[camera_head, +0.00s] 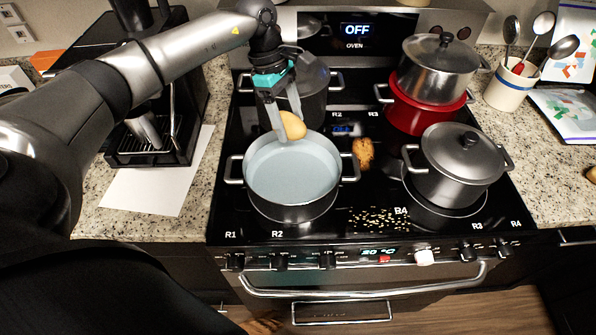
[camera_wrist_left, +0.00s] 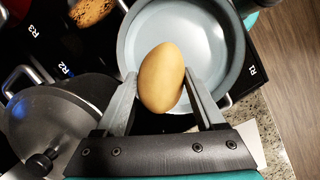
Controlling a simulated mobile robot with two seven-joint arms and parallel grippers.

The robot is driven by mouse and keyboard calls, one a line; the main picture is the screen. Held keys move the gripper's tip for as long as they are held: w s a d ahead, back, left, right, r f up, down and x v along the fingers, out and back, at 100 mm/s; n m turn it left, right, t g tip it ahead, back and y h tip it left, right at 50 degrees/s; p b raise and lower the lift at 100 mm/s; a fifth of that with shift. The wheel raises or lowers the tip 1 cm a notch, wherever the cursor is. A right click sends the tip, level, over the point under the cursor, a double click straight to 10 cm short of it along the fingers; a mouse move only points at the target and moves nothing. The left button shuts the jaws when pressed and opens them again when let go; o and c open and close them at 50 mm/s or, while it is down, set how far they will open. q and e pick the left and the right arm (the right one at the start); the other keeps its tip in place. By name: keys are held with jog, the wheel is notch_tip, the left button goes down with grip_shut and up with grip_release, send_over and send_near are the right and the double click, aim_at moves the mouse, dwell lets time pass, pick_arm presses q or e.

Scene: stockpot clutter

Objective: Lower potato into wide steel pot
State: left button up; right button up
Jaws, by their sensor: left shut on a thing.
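The potato (camera_head: 293,125) is yellow-tan and smooth. My left gripper (camera_head: 284,132) is shut on it, one finger on each side, and holds it over the far part of the open pot. In the left wrist view the potato (camera_wrist_left: 161,78) sits between the two fingertips. The wide steel pot (camera_head: 291,172) stands on the front left of the stove, without a lid, with a pale inside that looks empty. Its pale inside also shows behind the potato in the left wrist view (camera_wrist_left: 205,45). My right gripper is not in view.
A lidded pot (camera_head: 310,90) stands close behind the open pot. Another lidded pot (camera_head: 458,165) is at right, and a steel pot on a red pot (camera_head: 415,108) is at back right. A brown lump (camera_head: 363,153) and scattered grains (camera_head: 380,217) lie on the stove. A coffee machine (camera_head: 150,110) is at left.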

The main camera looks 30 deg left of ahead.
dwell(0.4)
pick_arm(q)
jog(key=b, duration=0.6)
send_over(294, 169)
jog(key=a, duration=0.1)
jog(key=shift+f, duration=3.55)
jog(key=shift+f+b, duration=2)
jog(key=shift+f, duration=0.5)
jog(key=o, duration=1.5)
jog(key=p+v, duration=0.1)
jog(key=v, duration=1.4)
jog(key=shift+r, duration=0.15)
